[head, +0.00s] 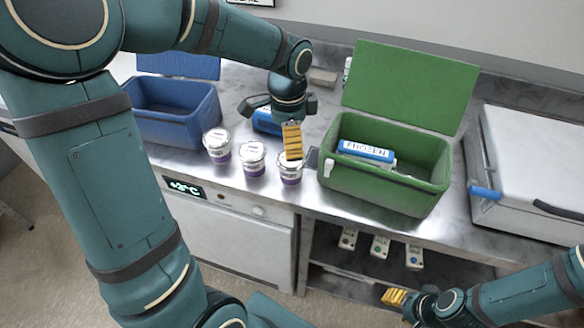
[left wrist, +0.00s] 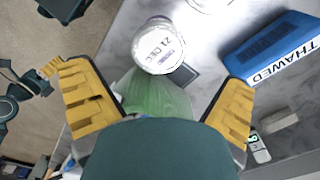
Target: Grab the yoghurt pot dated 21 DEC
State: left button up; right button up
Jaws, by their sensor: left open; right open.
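Three white yoghurt pots with purple labels stand in a row on the steel counter: left (head: 217,146), middle (head: 252,159) and right (head: 290,170). In the left wrist view a pot lid (left wrist: 158,46) reads 21 DEC; it appears to be the right pot. The head view is too small to read the dates. My left gripper (head: 292,142) is above and just behind the right pot, partly covering its lid. In the left wrist view its yellow fingers (left wrist: 160,100) are spread and empty, with the dated lid beyond them. My right gripper (head: 395,297) is open, low in front of the counter.
A green open box (head: 385,195) holding a blue-and-white FROZEN pack (head: 366,152) stands close right of the pots. A blue THAWED pack (left wrist: 270,48) lies behind them. A blue open box (head: 170,132) stands left, a white cooler (head: 535,160) right.

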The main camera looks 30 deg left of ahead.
aim_at(291, 163)
pick_arm(q)
notch_tip(291, 163, down, 4)
jog(key=shift+r+b, duration=0.25)
jog(key=shift+b, duration=0.05)
notch_tip(291, 163, down, 5)
jog(key=shift+w+d+f+b, duration=0.1)
jog(key=shift+w+d+b, duration=0.05)
jog(key=shift+b, duration=0.65)
jog(key=c, duration=1.2)
